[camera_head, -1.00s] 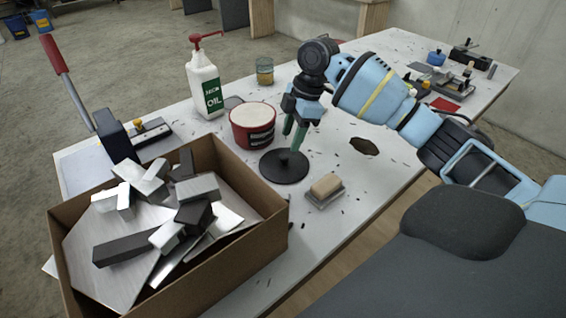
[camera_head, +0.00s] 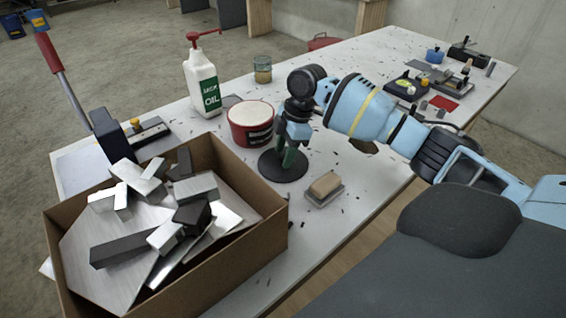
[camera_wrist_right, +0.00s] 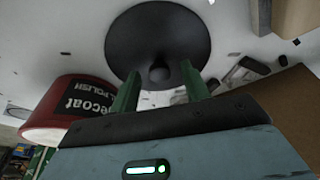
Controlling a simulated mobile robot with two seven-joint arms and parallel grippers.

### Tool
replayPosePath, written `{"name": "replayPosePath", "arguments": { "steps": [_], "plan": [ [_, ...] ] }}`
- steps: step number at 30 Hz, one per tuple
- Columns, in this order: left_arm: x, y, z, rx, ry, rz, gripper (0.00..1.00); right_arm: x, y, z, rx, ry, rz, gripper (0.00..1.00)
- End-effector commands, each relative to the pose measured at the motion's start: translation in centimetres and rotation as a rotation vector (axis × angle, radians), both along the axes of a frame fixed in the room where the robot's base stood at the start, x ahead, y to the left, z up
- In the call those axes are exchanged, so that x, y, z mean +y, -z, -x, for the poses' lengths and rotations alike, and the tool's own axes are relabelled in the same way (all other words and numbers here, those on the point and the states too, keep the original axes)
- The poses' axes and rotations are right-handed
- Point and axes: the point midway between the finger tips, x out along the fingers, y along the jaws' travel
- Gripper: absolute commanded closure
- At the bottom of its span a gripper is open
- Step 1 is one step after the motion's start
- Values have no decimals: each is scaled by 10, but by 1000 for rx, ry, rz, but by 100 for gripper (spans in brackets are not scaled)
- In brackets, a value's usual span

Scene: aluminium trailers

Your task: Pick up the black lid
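The black lid (camera_head: 272,170) is a round dark disc lying on the white table, just in front of the red tub. In the right wrist view the lid (camera_wrist_right: 158,30) shows its small central knob (camera_wrist_right: 160,72). My right gripper (camera_head: 289,158) is low over the lid, pointing down. In the right wrist view its two green fingers (camera_wrist_right: 159,78) are apart, with the knob between their tips and a gap on each side. I cannot tell how far the tips are above the disc. My left gripper is not in view.
A red tub (camera_head: 240,133) stands beside the lid, with an oil bottle (camera_head: 203,88) behind it. A cardboard box (camera_head: 240,240) of metal pieces is at front left. A brush-like block (camera_head: 325,186) lies right of the lid. A glass jar (camera_head: 263,70) stands further back.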

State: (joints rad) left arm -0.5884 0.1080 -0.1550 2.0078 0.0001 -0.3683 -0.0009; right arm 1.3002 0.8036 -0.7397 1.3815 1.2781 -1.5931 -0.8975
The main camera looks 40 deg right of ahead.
Motion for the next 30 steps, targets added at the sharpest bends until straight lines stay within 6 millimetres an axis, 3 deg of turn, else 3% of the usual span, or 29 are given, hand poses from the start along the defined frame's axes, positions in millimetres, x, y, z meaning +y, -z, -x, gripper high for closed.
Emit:
{"name": "replayPosePath", "arguments": {
  "steps": [1, 10, 20, 30],
  "plan": [
    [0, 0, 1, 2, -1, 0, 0, 0, 0, 0, 0, 0, 0, 61],
    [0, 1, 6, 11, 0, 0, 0, 0, 0, 0, 0, 0, 0, 99],
    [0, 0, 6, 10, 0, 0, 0, 0, -9, 0, -2, 1, 0, 100],
    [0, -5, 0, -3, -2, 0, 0, 0, -69, -1, -4, -1, -1, 100]
  ]
}}
